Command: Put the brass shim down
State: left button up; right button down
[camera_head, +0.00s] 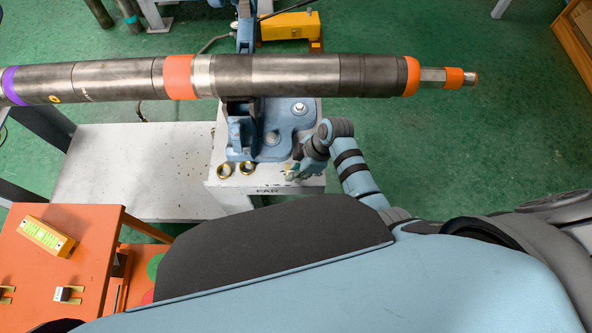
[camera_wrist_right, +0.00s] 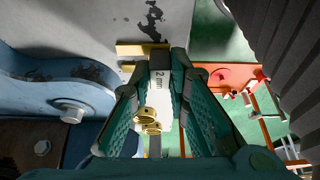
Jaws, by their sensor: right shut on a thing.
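My right gripper (camera_head: 303,162) is low over the near right part of the pale vise stand marked FAR, beside the blue vise base (camera_head: 272,150). In the right wrist view its green fingers (camera_wrist_right: 160,80) are closed on the pale, "2 mm" marked block of the brass shim (camera_wrist_right: 160,76). Brass-coloured parts show past the fingertips. I cannot tell whether the shim touches the stand top. In the head view the shim is mostly hidden by the gripper. My left gripper is not in view.
A long grey pipe (camera_head: 280,76) with orange bands spans above the vise. An orange table (camera_head: 70,262) at lower left holds a yellow level (camera_head: 47,236) and another tagged shim (camera_head: 68,294).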

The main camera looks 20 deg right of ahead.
jog(key=shift+f, duration=0.1)
jog(key=c, duration=1.5)
grip_release()
jog(key=shift+c, duration=0.2)
jog(key=p+v, duration=0.3)
jog(key=v, duration=0.9)
jog(key=shift+p, duration=0.4)
